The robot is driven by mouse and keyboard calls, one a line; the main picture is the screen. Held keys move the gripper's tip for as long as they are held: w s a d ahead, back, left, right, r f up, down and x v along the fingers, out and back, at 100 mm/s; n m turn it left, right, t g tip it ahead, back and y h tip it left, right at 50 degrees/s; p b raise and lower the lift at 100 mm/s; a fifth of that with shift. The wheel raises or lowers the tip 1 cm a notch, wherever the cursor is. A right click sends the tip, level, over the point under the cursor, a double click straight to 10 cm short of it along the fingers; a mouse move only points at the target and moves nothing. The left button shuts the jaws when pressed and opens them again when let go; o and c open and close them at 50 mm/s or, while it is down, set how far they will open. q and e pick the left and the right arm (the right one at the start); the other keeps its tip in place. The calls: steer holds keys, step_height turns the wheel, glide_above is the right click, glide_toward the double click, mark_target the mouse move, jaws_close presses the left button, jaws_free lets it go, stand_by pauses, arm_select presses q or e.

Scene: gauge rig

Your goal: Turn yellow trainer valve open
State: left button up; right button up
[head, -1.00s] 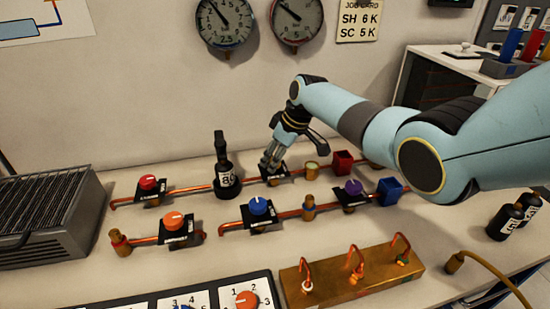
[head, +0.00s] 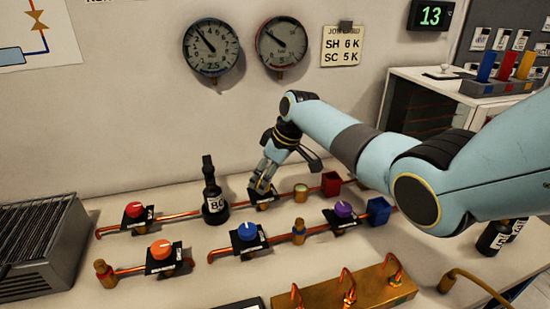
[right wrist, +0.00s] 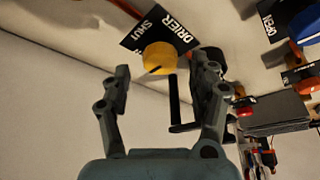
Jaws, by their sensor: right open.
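The yellow valve knob (right wrist: 158,58) sits on a black plate (right wrist: 150,30) lettered DRIER and SHUT in the right wrist view. A short dark line marks the knob's near edge. In the head view the knob is mostly hidden by my gripper, and part of its plate (head: 266,201) shows on the back copper pipe. My right gripper (head: 262,187) is over this valve, pointing down. In the right wrist view my right gripper (right wrist: 164,70) is open, with a finger on each side of the knob in the picture; contact cannot be told. My left gripper is out of view.
A black bottle-shaped item (head: 213,190) stands left of the valve, with a red knob (head: 134,209) beyond it. A brass cylinder (head: 301,193) and red block (head: 331,184) are to its right. Orange (head: 161,249), blue (head: 248,231) and purple (head: 343,209) knobs sit on the front pipes.

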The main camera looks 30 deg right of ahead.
steer(key=v, duration=0.9)
steer(key=shift+r, duration=0.35)
steer(key=shift+s, duration=0.1)
